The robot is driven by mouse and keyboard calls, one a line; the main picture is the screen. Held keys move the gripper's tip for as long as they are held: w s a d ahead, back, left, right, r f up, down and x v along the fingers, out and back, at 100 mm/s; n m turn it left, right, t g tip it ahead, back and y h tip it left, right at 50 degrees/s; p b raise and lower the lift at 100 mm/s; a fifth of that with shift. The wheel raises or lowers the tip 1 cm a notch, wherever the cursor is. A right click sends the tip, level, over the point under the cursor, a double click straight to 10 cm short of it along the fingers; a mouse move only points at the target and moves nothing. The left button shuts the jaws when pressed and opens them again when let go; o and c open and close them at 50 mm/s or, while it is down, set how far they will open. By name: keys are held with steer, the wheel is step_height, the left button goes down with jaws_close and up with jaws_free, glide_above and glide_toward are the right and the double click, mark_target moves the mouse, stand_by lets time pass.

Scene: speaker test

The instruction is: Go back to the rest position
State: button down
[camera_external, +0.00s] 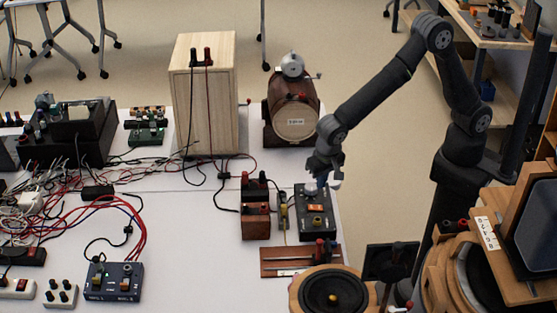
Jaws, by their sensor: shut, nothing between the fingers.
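My gripper (322,180) is at the end of my dark arm, which reaches in from the right. It is low over a dark control box (316,222) with an orange label and small knobs, near the table's right side. The fingers are small in this view and look shut with nothing held. I cannot tell whether the fingertips touch the top of the box.
A tall wooden box (203,95) and a wooden drum-shaped device (292,115) stand behind my gripper. Loose cables and a blue switch box (113,281) lie at left. A round speaker (333,293) sits in front. The white table (180,225) has bare room in its middle.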

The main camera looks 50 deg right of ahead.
mark_target(309, 190)
steer(key=shift+w+d+f+n+g+y, duration=0.15)
steer(key=shift+w+d+f+n, duration=0.3)
steer(key=shift+w+f+n, duration=0.45)
steer(key=shift+w+d+f+n+g+y, duration=0.1)
steer(key=shift+w+d+f+n+g, duration=0.25)
steer(key=shift+w+f+n, duration=0.55)
steer(key=shift+w+d+f+n+g+y, duration=0.1)
steer(key=shift+w+d+f+n, duration=0.4)
steer(key=shift+w+f, duration=0.75)
steer(key=shift+w+r, duration=0.2)
